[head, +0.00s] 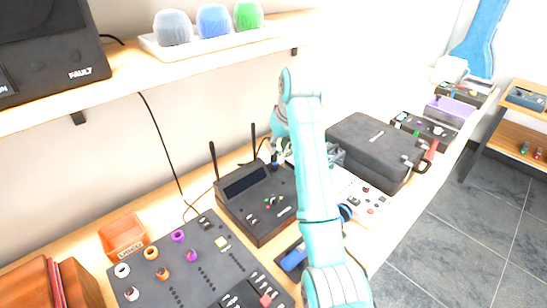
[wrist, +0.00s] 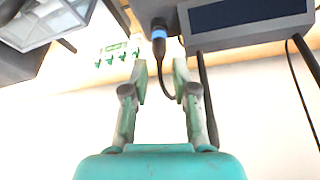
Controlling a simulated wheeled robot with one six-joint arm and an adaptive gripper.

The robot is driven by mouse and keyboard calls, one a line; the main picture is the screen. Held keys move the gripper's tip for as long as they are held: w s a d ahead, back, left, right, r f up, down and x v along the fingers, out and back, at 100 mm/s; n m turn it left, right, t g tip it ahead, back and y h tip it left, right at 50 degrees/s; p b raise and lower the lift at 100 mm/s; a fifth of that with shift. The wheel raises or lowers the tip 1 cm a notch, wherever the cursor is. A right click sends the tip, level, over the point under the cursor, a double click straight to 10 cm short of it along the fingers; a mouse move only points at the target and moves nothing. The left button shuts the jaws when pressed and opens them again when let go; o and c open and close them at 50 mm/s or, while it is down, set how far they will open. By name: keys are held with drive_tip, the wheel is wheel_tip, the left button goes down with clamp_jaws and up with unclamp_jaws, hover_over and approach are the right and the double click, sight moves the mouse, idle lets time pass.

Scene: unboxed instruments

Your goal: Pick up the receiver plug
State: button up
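The receiver (head: 262,210) is a black box with a dark screen and two upright antennas, standing on the bench left of my arm. Part of it shows at the top of the wrist view (wrist: 232,38). The receiver plug (wrist: 159,47) is black with a blue ring and sits against the receiver's edge, with a black cable curving from it. In the head view a small dark plug with blue (head: 274,162) shows at the receiver's back corner. My gripper (wrist: 160,68) is open, its fingertips on either side of the cable just short of the plug. The head view partly hides my gripper.
A black case (head: 375,148) lies right of my arm, beside a white panel (head: 368,203) with knobs. A dark board (head: 185,268) with coloured rings and an orange bin (head: 124,236) are at the left. A shelf (head: 215,62) overhangs the back of the bench.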

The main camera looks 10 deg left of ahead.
sight(275, 155)
drive_tip(key=x, duration=0.8)
drive_tip(key=shift+f, duration=0.1)
clamp_jaws()
